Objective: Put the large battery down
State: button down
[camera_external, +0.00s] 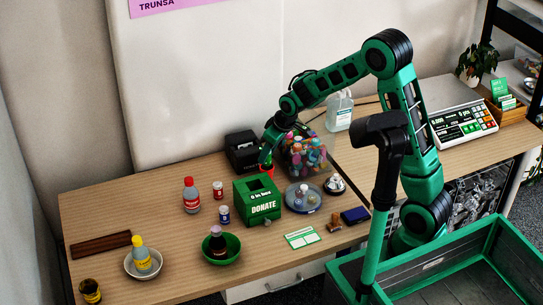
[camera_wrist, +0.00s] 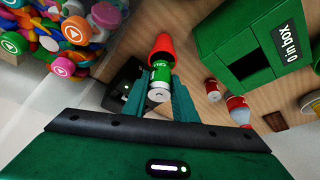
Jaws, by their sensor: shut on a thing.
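My gripper (camera_external: 266,156) is at the back of the table, behind the green donation box. In the wrist view my gripper (camera_wrist: 161,78) is shut on the large battery (camera_wrist: 160,84), a green cylinder with pale lettering and a silver end. A red cup (camera_wrist: 163,46) is just beyond the battery's far end; the battery overlaps its mouth, and I cannot tell whether it touches. The red cup also shows below my gripper in the external view (camera_external: 266,169). The battery is mostly hidden by the fingers in the external view.
A clear bin of colourful caps (camera_external: 306,152) stands close right of my gripper, a black device (camera_external: 242,151) close left. The donation box (camera_external: 258,201) is in front.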

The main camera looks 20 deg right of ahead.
jog(key=shift+f, duration=0.55)
jog(key=shift+f, duration=0.1)
jog(key=c, duration=1.4)
grip_release()
jog(key=shift+c, duration=0.2)
jog(key=v, duration=1.2)
jog(key=shift+s+d, duration=0.1)
jog(key=shift+d, duration=0.05)
